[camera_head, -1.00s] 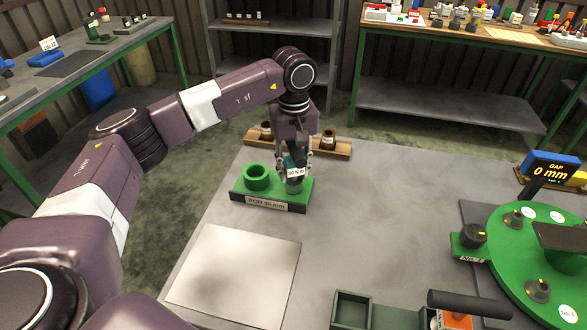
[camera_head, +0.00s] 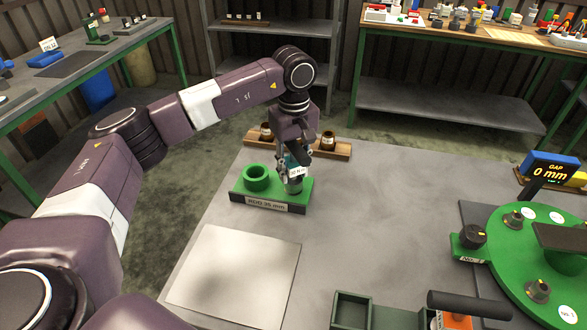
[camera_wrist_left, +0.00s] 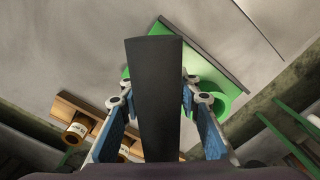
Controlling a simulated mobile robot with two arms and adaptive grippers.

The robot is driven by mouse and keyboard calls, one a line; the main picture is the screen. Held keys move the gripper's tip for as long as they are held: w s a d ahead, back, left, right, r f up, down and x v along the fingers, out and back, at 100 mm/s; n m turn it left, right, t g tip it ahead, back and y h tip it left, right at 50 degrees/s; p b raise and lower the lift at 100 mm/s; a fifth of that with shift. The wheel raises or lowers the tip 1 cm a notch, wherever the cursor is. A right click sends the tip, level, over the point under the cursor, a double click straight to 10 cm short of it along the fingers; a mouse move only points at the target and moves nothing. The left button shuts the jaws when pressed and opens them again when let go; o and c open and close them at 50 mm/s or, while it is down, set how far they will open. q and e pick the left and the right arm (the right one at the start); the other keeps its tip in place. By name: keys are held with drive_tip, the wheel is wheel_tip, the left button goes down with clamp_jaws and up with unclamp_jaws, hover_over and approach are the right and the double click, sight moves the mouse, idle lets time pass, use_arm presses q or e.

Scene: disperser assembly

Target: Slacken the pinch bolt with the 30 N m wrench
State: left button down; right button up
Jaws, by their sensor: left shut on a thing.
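My left gripper (camera_head: 291,166) is shut on an upright tool (camera_head: 295,184) at the right end of a green holder (camera_head: 238,186) labelled "ROD 35 mm". A small white tag with blurred lettering, perhaps "30 N m", shows at the grip. In the left wrist view a long dark bar (camera_wrist_left: 155,100) stands between the blue-padded fingers (camera_wrist_left: 157,125). The tool's lower end is at the holder; I cannot tell whether it is seated. A round green plate (camera_head: 510,265) with several knobs is at the right. I cannot make out which part is the pinch bolt. My right gripper is out of view.
An empty green ring socket (camera_head: 257,177) is beside the tool. A wooden rack (camera_head: 338,149) with brown jars is behind. A pale square sheet (camera_head: 235,275) lies in front. A dark green tray (camera_head: 352,310) and a black-handled item (camera_head: 470,303) are at the front.

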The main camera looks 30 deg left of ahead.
use_arm(q)
drive_tip(key=shift+r+p, duration=1.35)
drive_tip(key=shift+r, duration=1.1)
